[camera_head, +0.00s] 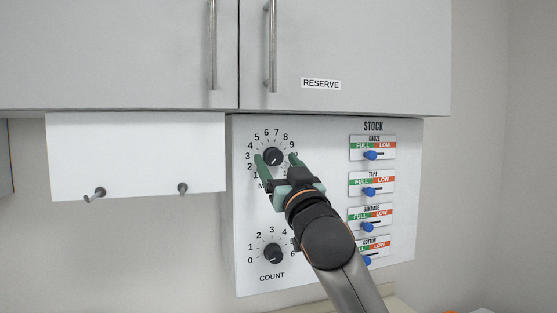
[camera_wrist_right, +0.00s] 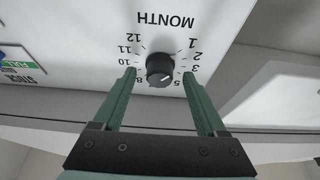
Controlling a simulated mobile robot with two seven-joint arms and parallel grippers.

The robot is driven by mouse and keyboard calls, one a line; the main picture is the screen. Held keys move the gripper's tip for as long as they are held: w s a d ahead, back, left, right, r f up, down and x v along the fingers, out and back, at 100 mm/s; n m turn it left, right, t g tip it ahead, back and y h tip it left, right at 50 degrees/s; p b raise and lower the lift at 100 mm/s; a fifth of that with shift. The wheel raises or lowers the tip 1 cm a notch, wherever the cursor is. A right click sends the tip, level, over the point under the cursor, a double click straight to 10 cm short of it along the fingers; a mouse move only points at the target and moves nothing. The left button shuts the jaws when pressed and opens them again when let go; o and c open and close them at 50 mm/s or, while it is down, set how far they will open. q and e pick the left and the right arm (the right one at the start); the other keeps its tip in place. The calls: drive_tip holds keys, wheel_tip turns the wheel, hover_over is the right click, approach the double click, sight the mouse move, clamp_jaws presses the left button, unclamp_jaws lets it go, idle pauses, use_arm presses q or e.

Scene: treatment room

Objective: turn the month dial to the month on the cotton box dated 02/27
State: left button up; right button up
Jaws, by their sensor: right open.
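The month dial (camera_head: 272,156) is a black round knob ringed by numbers on the white panel, at the upper left of the panel in the head view. The right wrist view shows the knob (camera_wrist_right: 160,68) upside down under the word MONTH, with a short pale mark on its face; I cannot tell which number it points to. My right gripper (camera_head: 278,160) is open, with its green fingers on either side of the dial. In the wrist view the fingertips (camera_wrist_right: 159,74) look apart from the knob. No cotton box is in view. My left gripper is not in view.
The COUNT dial (camera_head: 272,253) sits below the month dial. STOCK sliders with blue knobs (camera_head: 369,192) line the panel's right side, partly behind my right arm. A closed cabinet marked RESERVE (camera_head: 345,50) hangs above. A white board (camera_head: 135,150) with two pegs is at left.

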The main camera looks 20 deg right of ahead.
clamp_jaws()
idle(0.7)
